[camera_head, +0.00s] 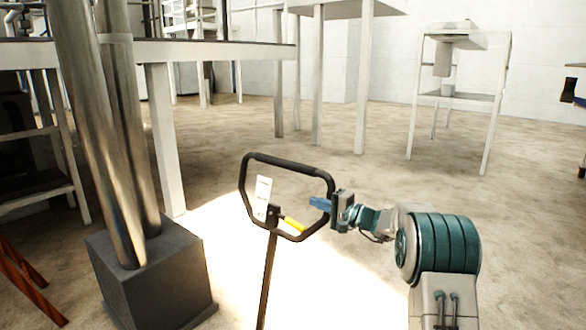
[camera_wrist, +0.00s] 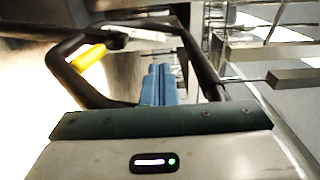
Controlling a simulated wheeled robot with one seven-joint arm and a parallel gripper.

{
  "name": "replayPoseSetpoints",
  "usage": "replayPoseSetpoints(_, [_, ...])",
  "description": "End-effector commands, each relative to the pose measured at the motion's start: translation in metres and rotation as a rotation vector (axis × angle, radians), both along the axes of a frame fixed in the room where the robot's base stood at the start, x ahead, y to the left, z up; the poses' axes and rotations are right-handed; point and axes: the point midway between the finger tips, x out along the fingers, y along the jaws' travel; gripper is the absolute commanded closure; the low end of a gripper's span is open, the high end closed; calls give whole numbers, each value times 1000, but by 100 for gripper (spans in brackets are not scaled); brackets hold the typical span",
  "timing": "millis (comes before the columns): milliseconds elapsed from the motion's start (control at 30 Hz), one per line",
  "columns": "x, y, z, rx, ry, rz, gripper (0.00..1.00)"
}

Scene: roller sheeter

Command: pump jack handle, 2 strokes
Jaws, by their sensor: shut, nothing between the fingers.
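The jack handle (camera_head: 287,162) is a black loop on a dark upright shaft (camera_head: 267,280), with a yellow lever (camera_head: 294,224) and a white label inside the loop. It stands in the middle of the head view, tilted slightly. My gripper (camera_head: 314,203) is at the right side of the loop, its blue fingers shut with nothing between them and pointing left into the loop opening. In the wrist view the blue fingers (camera_wrist: 159,85) are together, with the black loop (camera_wrist: 190,55) around them and the yellow lever (camera_wrist: 89,56) to the left. Whether the fingers touch the loop I cannot tell. The jack's lower body is out of view.
Two metal columns on a dark block (camera_head: 160,275) stand at the left, near the handle. White-legged tables (camera_head: 215,50) are behind, and a small white stand (camera_head: 460,97) is at the back right. The concrete floor (camera_head: 350,140) between them is clear.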

Motion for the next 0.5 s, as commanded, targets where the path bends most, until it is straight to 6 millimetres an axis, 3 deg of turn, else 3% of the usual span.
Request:
replayPoseSetpoints(100, [11,-10,-3,-1,1,-3,100])
replayPoseSetpoints(500, [17,-14,-6,-2,1,-2,100])
